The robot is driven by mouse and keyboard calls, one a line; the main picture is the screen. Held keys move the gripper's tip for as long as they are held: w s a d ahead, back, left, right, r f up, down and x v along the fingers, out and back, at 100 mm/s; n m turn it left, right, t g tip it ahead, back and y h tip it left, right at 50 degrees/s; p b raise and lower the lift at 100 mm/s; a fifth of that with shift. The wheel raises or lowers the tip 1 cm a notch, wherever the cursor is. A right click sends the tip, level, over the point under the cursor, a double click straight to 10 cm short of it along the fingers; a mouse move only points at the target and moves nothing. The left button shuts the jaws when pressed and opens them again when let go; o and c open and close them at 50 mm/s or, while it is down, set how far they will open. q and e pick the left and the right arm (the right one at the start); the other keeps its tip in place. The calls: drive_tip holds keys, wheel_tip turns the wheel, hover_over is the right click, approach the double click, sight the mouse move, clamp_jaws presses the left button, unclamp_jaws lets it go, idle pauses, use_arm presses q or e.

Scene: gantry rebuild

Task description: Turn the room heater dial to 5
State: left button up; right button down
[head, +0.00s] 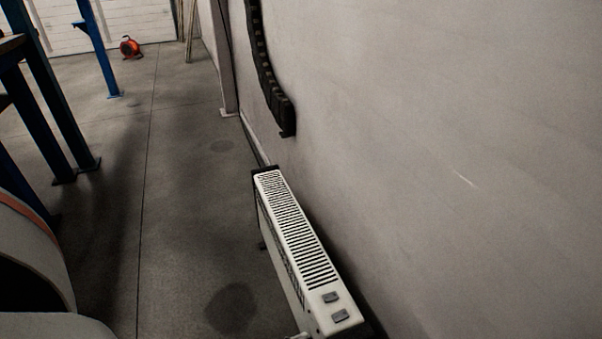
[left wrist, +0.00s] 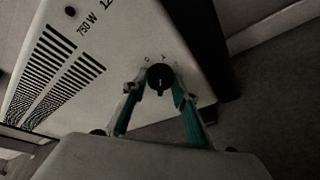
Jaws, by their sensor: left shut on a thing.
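The room heater (head: 283,225) is a long white unit with a slotted top, standing along the wall in the head view. Its white end panel (left wrist: 110,60) fills the upper left of the left wrist view, with black vent slots and "750 W" print. The black round dial (left wrist: 160,76) sits near the panel's edge. Small marks show beside it, too blurred to read surely. My left gripper (left wrist: 157,87) has its teal-lined fingers on both sides of the dial, shut on it. The dial is hidden in the head view. My right gripper is in neither view.
The wall (head: 450,130) runs close along the heater's right side. A black cable chain (head: 268,85) hangs on it. Blue posts (head: 98,50) stand at the left, with an orange reel (head: 130,47) far back. The concrete floor (head: 185,200) left of the heater is clear.

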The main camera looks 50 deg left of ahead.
use_arm(q)
drive_tip(key=shift+d+f+m+t+y, duration=0.1)
drive_tip(key=shift+m+t+y, duration=0.35)
drive_tip(key=shift+m, duration=0.95)
drive_tip(key=shift+d+f+m+t+y, duration=0.1)
drive_tip(key=shift+m+t+y, duration=0.3)
drive_tip(key=shift+m, duration=1)
drive_tip(key=o, duration=1.1)
drive_tip(key=shift+s, duration=0.1)
drive_tip(key=shift+s+a+r, duration=0.1)
drive_tip(key=shift+s, duration=1.15)
drive_tip(key=shift+s+a+r, duration=0.15)
drive_tip(key=shift+s, duration=1.05)
drive_tip(key=shift+s+a+r, duration=0.1)
drive_tip(key=shift+s, duration=1.15)
